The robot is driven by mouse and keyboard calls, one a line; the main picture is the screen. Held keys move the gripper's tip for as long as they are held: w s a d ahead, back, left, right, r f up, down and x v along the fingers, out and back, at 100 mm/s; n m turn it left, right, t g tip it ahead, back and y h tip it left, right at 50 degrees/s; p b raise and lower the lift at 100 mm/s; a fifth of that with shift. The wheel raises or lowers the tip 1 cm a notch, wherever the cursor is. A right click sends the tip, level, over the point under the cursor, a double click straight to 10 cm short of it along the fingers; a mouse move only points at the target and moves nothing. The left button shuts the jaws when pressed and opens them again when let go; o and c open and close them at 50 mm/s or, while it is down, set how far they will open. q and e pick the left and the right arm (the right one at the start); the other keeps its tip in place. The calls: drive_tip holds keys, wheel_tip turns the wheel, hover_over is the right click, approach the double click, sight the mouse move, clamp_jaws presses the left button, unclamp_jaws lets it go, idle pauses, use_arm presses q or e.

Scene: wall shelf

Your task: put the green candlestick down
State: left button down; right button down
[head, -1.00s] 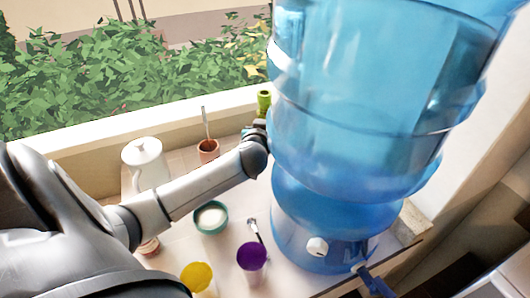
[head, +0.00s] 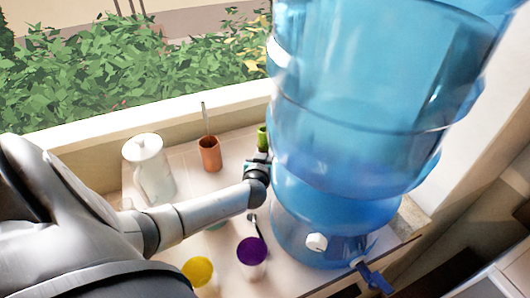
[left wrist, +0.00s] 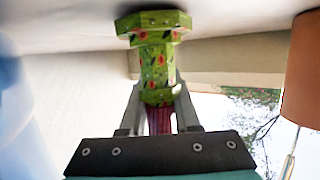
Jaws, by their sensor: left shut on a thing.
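The green candlestick (head: 262,137) is between the blue water bottle and the window wall, partly hidden by my gripper. In the left wrist view the green candlestick (left wrist: 155,60) shows red spots and a wide base; this view looks upside down, with the white surface at the top. My left gripper (head: 259,162) is shut on the candlestick, its fingers (left wrist: 160,105) around the end away from the base. The base is at or very near the white surface; I cannot tell whether it touches. My right gripper is not in view.
The large blue water bottle (head: 370,90) stands close on the right. An orange cup with a stick (head: 209,154) is left of the candlestick, a white pitcher (head: 150,168) further left. A purple cup (head: 252,252) and a yellow cup (head: 198,272) stand in front.

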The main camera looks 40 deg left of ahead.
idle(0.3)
use_arm(q)
drive_tip(key=shift+f, duration=0.15)
drive_tip(key=c, duration=1.1)
unclamp_jaws()
drive_tip(key=shift+f, duration=0.1)
drive_tip(key=o, duration=0.5)
drive_tip(key=shift+c, duration=0.2)
